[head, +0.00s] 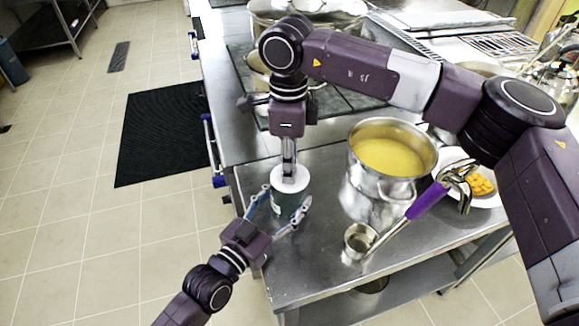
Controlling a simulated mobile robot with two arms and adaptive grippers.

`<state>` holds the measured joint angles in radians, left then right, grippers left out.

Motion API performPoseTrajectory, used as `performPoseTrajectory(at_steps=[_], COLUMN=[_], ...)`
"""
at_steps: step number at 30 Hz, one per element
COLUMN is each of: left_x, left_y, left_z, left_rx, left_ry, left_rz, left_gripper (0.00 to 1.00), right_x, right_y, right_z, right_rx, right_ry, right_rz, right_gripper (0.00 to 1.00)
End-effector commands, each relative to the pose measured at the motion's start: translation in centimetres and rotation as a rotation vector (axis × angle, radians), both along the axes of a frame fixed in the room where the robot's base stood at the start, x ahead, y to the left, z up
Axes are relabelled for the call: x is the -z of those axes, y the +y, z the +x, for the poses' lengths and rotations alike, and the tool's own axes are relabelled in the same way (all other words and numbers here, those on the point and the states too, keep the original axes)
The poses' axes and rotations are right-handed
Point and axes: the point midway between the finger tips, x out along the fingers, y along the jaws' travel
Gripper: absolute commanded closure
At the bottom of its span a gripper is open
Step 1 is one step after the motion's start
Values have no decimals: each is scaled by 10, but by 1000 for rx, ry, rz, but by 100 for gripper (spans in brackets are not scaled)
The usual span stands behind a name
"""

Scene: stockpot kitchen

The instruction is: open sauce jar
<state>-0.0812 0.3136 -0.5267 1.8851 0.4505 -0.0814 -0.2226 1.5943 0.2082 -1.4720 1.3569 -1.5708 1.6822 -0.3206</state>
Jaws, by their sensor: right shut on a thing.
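The sauce jar (286,205) stands upright at the left edge of the steel table, dark-bodied with a pale label and a white lid (289,181) on top. My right gripper (289,172) comes straight down from above and is shut on the lid. My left gripper (284,197) reaches in from below, with one finger on each side of the jar's body. Its fingers are spread about the jar's width, and I cannot tell whether they press on it. The lid appears to sit on the jar; the seam between them is not clear.
A steel pot of yellow soup (352,195) stands right of the jar. A ladle with a purple handle (427,201) lies in front of it. A white plate (488,201) with orange pieces is at the right. The stove (340,103) is behind. The table's front is clear.

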Motion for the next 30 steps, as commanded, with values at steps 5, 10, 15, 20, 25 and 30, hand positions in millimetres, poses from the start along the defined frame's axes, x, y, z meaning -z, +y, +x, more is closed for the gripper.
performPoseTrajectory(at_steps=[5, 10, 15, 20, 25, 30], left_x=[-1, -1, -1, -1, -1, 0], left_y=[0, 0, 0, 0, 0, 0], left_z=[0, 0, 0, 0, 0, 0], left_rx=[0, 0, 0, 0, 0, 0], left_ry=[-2, -1, -1, -1, -1, 0], left_rz=[-1, -2, -2, -2, -2, -1], left_gripper=[87, 87, 87, 87, 87, 24], right_x=[0, -7, -28, -40, -40, -40], right_y=[0, 1, 1, 0, 0, 0], right_z=[0, 0, 0, 0, 0, 0], right_rx=[0, 0, -1, 0, -1, -1], right_ry=[0, -1, -3, 1, 1, 1], right_rz=[1, 2, 2, 0, 1, 1], right_gripper=[100, 100, 100, 100, 100, 100])
